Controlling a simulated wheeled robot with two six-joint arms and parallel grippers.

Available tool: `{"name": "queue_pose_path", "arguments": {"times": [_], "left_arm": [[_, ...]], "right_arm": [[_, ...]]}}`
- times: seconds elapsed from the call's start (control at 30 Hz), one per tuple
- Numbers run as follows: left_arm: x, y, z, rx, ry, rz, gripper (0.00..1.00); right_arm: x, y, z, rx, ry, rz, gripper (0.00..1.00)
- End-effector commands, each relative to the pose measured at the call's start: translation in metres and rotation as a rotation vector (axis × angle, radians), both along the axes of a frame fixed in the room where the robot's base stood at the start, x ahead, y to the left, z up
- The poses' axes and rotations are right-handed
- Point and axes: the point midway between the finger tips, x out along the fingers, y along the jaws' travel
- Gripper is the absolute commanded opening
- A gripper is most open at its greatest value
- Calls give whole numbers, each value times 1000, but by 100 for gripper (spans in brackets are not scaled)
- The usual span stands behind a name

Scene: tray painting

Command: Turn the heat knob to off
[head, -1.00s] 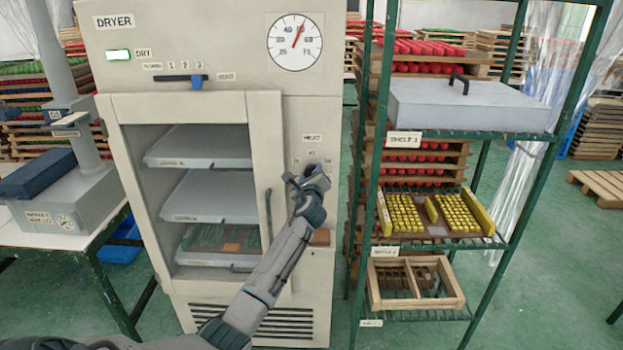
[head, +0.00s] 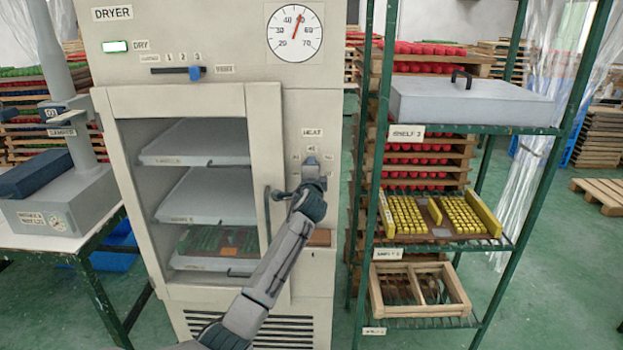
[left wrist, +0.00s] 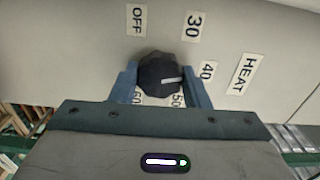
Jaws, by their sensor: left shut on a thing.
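The heat knob (left wrist: 160,72) is dark and faceted with a white mark, seen in the left wrist view. Its mark points right, roughly toward the 40 label (left wrist: 207,70). The OFF label (left wrist: 137,20) and 30 label (left wrist: 193,27) lie above it in that view. My left gripper (left wrist: 160,88) is shut on the knob, one finger on each side. In the head view my left gripper (head: 311,172) is at the dryer's (head: 295,105) front panel, below the HEAT label (head: 312,132), and hides most of the knob. My right gripper is not in view.
The dryer's door handle (head: 268,215) is just left of my left wrist. A green shelf rack (head: 365,130) stands close to the right. A temperature dial (head: 295,32) and a blue slider (head: 194,73) are higher on the dryer.

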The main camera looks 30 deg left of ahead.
Motion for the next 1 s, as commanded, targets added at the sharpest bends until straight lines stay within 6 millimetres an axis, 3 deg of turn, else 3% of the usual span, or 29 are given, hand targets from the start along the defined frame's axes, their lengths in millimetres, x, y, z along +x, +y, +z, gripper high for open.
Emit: {"name": "queue_pose_path", "arguments": {"times": [0.8, 1.0], "left_arm": [[0, 0, -6, -631, -385, 0, 19], [0, -1, -6, -771, -472, 0, 19]], "right_arm": [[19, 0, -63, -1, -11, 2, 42], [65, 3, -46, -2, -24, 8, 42]]}}
